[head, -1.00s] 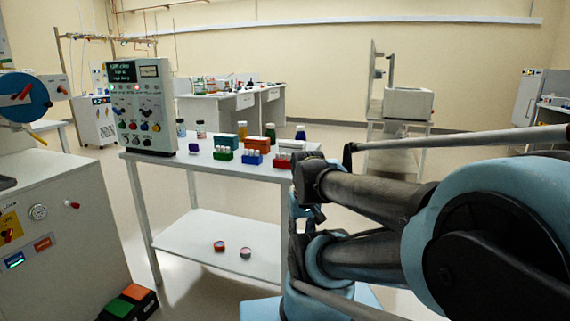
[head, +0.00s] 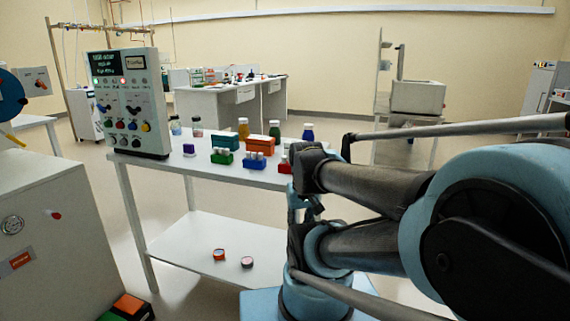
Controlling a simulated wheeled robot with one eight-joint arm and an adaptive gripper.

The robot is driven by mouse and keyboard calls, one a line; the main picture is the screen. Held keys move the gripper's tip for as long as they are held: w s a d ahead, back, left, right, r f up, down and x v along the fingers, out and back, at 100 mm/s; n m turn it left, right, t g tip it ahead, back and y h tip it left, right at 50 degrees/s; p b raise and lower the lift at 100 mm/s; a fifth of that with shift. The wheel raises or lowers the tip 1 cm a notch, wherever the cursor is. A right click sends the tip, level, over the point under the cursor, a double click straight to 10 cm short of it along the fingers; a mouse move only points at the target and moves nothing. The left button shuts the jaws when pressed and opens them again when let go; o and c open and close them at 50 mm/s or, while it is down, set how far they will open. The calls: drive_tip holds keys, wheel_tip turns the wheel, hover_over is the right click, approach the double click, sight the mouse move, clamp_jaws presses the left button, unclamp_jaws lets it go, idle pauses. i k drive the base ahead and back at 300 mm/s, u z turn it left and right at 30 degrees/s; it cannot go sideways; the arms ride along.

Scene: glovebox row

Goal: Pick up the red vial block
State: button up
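The red vial block (head: 285,165) sits on the white table's top (head: 205,164), toward its right end. Only its left part shows; my arm hides the rest. A blue vial block (head: 255,163) stands to its left, and a green vial block (head: 222,158) stands further left, both with pale-capped vials. My arm fills the right side of the view. My gripper's fingers cannot be made out, so I cannot tell whether they hold anything.
A control panel box (head: 126,103) stands at the table's left end. Teal (head: 226,141) and orange (head: 260,145) boxes and several bottles stand behind the blocks. Two small round items (head: 219,254) lie on the lower shelf. A grey cabinet (head: 55,225) is at left.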

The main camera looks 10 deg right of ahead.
sight(284, 166)
drive_tip(key=u, duration=0.15)
drive_tip(key=k, duration=1.8)
drive_tip(key=z, duration=0.5)
drive_tip(key=i, duration=1)
